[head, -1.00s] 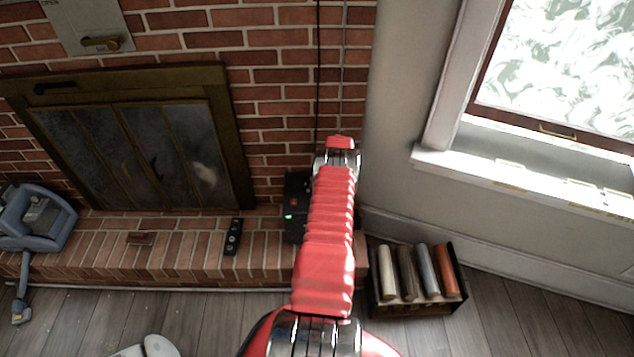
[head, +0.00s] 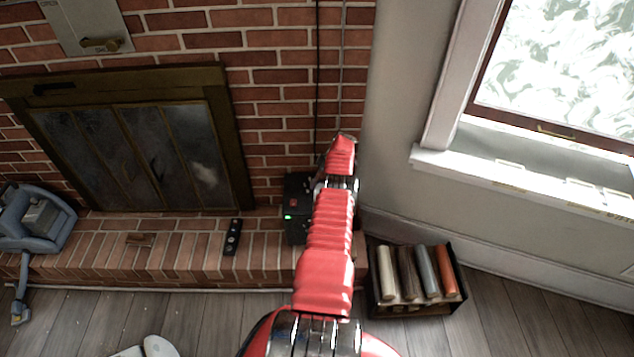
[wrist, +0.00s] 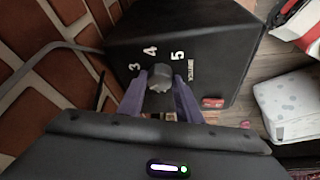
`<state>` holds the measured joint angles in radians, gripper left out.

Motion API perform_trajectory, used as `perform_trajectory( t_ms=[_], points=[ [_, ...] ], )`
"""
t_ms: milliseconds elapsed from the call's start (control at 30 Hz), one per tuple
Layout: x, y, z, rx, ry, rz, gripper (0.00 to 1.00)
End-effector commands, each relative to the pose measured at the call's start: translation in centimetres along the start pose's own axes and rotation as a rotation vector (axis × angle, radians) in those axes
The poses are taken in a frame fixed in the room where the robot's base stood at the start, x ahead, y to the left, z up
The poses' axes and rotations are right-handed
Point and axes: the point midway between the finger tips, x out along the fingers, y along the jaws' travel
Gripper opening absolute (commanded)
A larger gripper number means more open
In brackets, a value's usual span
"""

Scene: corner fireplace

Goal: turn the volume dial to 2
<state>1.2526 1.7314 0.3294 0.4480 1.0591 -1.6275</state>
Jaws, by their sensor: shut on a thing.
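The volume dial (wrist: 159,77) is a small grey knob on a black box (wrist: 205,35) in the wrist view. White numerals 3, 4 and 5 show around its far side; the other marks, including any 2, are hidden or out of view. My gripper (wrist: 160,91) has its two purple fingers closed on either side of the knob. I cannot tell which number the dial points to. In the head view the box (head: 295,190) stands on the brick hearth with a green light, partly behind my red arm. The gripper and dial are hidden there.
The brick wall (head: 270,95) rises right behind the box. A black remote (head: 232,238) lies on the hearth to the left. A box of coloured rolls (head: 412,303) stands on the floor to the right. A blue-grey device (head: 38,220) is at the far left.

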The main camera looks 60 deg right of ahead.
Motion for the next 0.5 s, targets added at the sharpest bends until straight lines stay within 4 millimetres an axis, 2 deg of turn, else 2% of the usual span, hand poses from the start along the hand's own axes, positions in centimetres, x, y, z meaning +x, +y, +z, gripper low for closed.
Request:
perform_trajectory(
  t_ms=[267, 300, 500],
  points=[
    [-0.01, -0.03, 0.39, 0.002, -0.004, -0.001, 0.09],
    [0.0, -0.03, 0.39, 0.002, -0.004, -0.001, 0.33],
    [0.01, -0.03, 0.21, 0.001, -0.002, -0.001, 0.47]
  ],
)
